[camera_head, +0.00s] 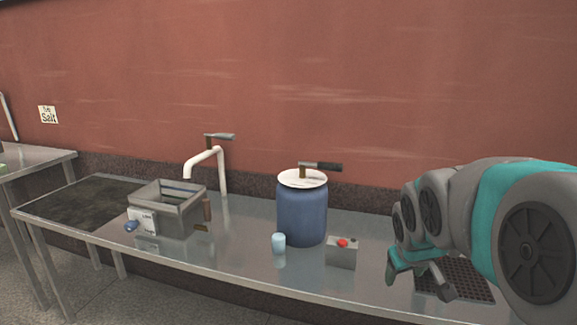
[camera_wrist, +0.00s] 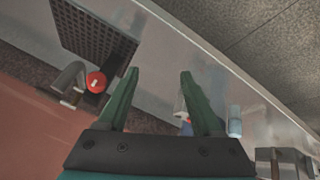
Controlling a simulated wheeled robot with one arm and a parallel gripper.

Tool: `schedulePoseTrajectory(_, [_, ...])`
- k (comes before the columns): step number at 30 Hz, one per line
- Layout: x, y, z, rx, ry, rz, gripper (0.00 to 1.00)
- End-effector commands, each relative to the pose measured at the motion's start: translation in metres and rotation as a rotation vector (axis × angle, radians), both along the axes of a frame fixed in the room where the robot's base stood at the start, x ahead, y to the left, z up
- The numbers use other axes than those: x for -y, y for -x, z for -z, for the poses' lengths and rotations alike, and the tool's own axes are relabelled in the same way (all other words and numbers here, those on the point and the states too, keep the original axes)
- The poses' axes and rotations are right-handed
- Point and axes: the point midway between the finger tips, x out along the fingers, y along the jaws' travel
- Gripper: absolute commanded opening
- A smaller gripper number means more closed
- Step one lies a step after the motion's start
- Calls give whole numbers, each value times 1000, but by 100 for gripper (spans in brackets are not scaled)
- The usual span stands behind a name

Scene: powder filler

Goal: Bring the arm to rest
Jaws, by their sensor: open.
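My arm, grey with teal bands, reaches in from the right in the head view. My gripper (camera_head: 421,284) hangs over the right part of the metal table (camera_head: 240,250), near a dark perforated grate. In the wrist view my gripper (camera_wrist: 160,98) shows two dark green fingers spread apart. Nothing is between them in their grip.
A blue barrel (camera_head: 302,217) with a white lid and handle stands on the table. In front are a light-blue cup (camera_head: 279,243) and a grey box with a red button (camera_head: 342,251). A grey metal bin (camera_head: 170,209) and a white pipe (camera_head: 221,172) are left. The grate (camera_head: 458,281) lies right.

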Motion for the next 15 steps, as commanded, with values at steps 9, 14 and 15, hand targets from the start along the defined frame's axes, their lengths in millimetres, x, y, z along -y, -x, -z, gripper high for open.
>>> schedulePoseTrajectory(9, [-59,192,79,-429,-159,120,67])
schedulePoseTrajectory(14, [-77,258,95,-578,-198,160,67])
schedulePoseTrajectory(15, [-80,270,97,-604,-205,168,67])
